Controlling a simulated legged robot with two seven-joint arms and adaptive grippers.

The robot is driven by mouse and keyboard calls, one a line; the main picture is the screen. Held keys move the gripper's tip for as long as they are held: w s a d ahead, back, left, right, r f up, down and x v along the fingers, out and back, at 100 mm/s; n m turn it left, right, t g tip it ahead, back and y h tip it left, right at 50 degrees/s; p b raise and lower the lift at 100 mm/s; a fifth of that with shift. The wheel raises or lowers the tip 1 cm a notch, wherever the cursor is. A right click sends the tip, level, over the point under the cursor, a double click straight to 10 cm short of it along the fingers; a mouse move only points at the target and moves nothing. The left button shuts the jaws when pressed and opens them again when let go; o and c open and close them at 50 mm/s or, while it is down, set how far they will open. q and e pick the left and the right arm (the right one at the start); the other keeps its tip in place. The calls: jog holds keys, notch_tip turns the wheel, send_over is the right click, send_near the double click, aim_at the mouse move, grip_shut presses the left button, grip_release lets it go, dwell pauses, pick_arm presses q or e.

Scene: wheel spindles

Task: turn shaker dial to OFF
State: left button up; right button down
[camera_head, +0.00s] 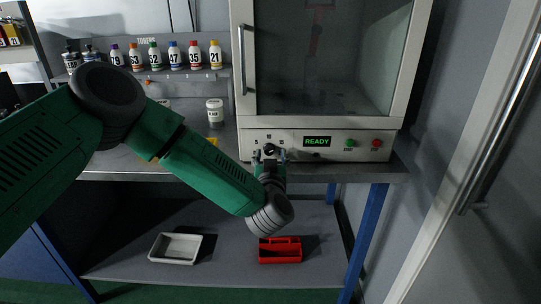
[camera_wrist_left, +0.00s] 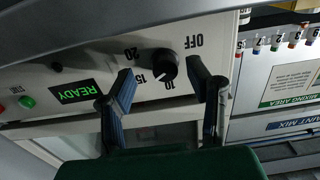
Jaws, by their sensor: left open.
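The shaker dial is a round black knob (camera_head: 270,149) on the white front panel, left of the green READY display (camera_head: 317,142). In the left wrist view, where the panel appears turned over, the dial (camera_wrist_left: 162,66) has OFF, 20, 15 and 10 printed around it. Which mark it points at is too small to tell. My left gripper (camera_head: 268,156) is at the dial, partly covering it in the head view. In the wrist view its fingers (camera_wrist_left: 163,72) are open, with the dial between the fingertips; I see no clear contact. My right gripper is not in view.
Green (camera_head: 349,143) and red (camera_head: 376,143) buttons sit right of the display. The shaker's glass window (camera_head: 320,60) is above. A white jar (camera_head: 214,112) and a rack of bottles stand left. A white tray (camera_head: 175,248) and red tray (camera_head: 280,257) lie on the lower shelf.

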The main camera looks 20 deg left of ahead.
pick_arm(q)
jog(key=shift+w+a, duration=0.1)
jog(key=shift+w, duration=0.45)
jog(key=shift+a, duration=0.5)
jog(key=shift+w+f, duration=0.1)
grip_shut()
jog(key=shift+d, duration=0.3)
jog(key=shift+a+n, duration=0.1)
jog(key=shift+n, duration=0.2)
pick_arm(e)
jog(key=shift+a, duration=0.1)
